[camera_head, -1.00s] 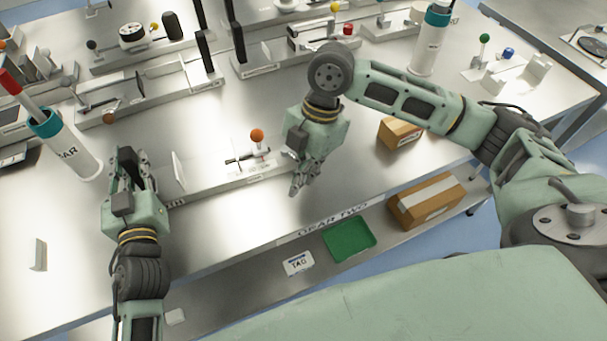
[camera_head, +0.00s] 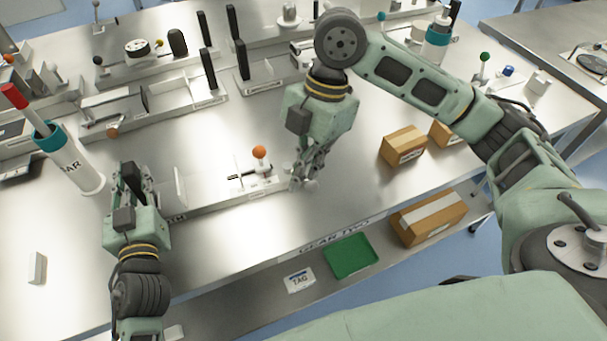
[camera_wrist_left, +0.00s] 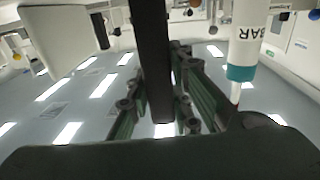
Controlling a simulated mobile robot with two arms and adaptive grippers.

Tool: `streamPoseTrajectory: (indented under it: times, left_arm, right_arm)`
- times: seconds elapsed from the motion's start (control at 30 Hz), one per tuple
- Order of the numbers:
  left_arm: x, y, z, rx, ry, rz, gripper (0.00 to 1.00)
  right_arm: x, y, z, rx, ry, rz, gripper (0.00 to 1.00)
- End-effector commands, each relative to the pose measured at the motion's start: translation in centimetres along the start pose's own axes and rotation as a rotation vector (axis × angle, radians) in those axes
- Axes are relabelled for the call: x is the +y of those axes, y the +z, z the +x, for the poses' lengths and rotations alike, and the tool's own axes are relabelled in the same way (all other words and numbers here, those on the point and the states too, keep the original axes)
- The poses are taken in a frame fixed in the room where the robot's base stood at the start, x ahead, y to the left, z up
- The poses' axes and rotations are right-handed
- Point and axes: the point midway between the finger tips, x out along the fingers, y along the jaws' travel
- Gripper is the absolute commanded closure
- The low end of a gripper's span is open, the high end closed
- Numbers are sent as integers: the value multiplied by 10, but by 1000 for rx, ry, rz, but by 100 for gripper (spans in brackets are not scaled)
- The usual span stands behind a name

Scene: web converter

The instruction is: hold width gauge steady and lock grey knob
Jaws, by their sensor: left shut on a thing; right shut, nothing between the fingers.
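The width gauge is a long pale rail (camera_head: 215,200) on the steel table, with a thin white upright plate (camera_head: 180,187) and an orange ball on a lever (camera_head: 259,152) at its right part. My left gripper (camera_head: 130,172) is at the gauge's left end, shut on a dark upright post, which stands between the fingers in the left wrist view (camera_wrist_left: 152,60). My right gripper (camera_head: 304,181) points down at the gauge's right end, shut and empty.
A white cylinder with a teal band (camera_head: 70,160) stands left of my left gripper. Cardboard boxes (camera_head: 403,146) sit to the right. Similar gauges (camera_head: 150,105) stand behind. A green tray (camera_head: 350,256) and a TAG card (camera_head: 299,280) lie on the lower shelf.

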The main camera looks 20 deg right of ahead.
Motion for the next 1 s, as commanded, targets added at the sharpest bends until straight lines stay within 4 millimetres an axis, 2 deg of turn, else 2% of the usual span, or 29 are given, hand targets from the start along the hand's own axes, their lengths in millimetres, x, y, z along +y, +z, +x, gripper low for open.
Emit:
streamPoseTrajectory:
  times: [0.03,0.9,0.93,1.0]
  left_arm:
    - [-1,12,-1,-23,-5,0,100]
    - [-2,4,-1,-21,-6,1,100]
    - [-2,4,-1,-20,-6,1,80]
    - [-2,3,0,-19,-6,2,74]
  right_arm:
    - [0,0,1,0,0,0,100]
    - [0,-2,-4,0,0,0,100]
    - [0,-2,-4,0,0,0,100]
    - [0,-2,-4,0,0,0,100]
